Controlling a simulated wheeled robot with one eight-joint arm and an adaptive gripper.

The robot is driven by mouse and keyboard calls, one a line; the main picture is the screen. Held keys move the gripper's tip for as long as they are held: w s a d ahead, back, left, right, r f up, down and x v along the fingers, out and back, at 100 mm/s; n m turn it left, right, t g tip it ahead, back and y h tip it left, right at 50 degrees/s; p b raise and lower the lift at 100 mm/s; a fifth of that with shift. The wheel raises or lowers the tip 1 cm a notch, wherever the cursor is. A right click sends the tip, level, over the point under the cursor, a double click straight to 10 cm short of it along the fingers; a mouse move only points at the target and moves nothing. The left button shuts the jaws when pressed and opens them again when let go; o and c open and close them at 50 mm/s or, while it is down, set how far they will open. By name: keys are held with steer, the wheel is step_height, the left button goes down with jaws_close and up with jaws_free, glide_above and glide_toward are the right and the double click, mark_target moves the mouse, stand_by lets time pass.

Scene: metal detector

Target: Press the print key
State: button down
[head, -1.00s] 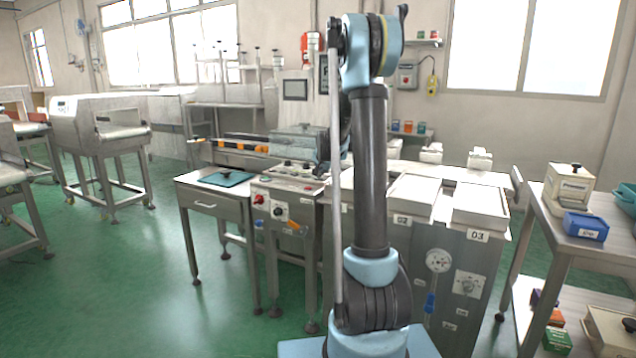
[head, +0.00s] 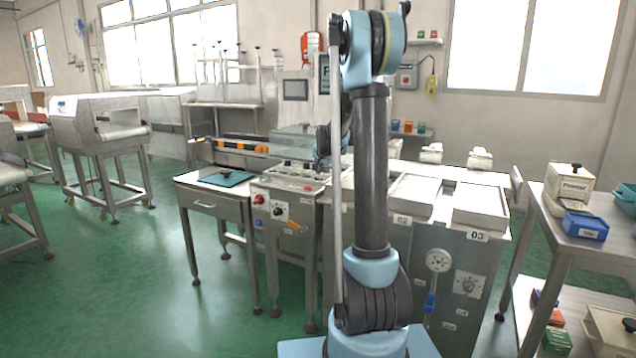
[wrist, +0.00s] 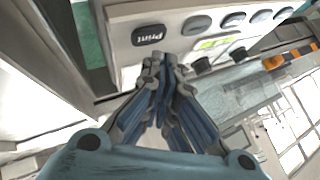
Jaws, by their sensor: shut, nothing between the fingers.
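The print key (wrist: 149,35) is a dark oval key with white "Print" lettering on a pale control panel (wrist: 122,52) at the top of the wrist view. It lies just beyond my fingertips and slightly to their left. My gripper (wrist: 165,62) is shut and empty, its fingertips together. The tips look close to the panel, but the gap is hard to judge and I cannot see contact with the key. In the head view the panel (head: 297,172) sits on the machine in front of my arm, and my arm hides part of the gripper area.
Several other oval keys (wrist: 232,20) run in a row to the right of the print key. A green display (wrist: 213,43) and dark knobs (wrist: 238,54) sit beside them. In the head view a side table with a teal tray (head: 224,178) stands left of the panel.

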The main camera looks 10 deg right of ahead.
mark_target(321, 179)
steer(key=shift+r, duration=2.3)
steer(key=shift+s, duration=0.3)
steer(key=s, duration=0.5)
steer(key=s+n+g, duration=0.1)
steer(key=s, duration=0.4)
steer(key=s+n, duration=0.1)
steer(key=s, duration=0.4)
steer(key=shift+s+a+g, duration=0.15)
steer(key=shift+a+g, duration=0.1)
steer(key=shift+g, duration=0.15)
steer(key=s+f+n+g, duration=0.1)
steer(key=s+f, duration=0.4)
steer(key=s, duration=0.8)
steer(key=s+f+n+g, duration=0.2)
steer(key=s+f, duration=0.3)
steer(key=s, duration=0.9)
steer(key=s+f+n+g, duration=0.2)
steer(key=s+f+n, duration=0.2)
steer(key=s, duration=0.9)
steer(key=shift+s+a+f, duration=0.25)
steer(key=shift+s+f, duration=0.05)
steer(key=shift+f, duration=0.65)
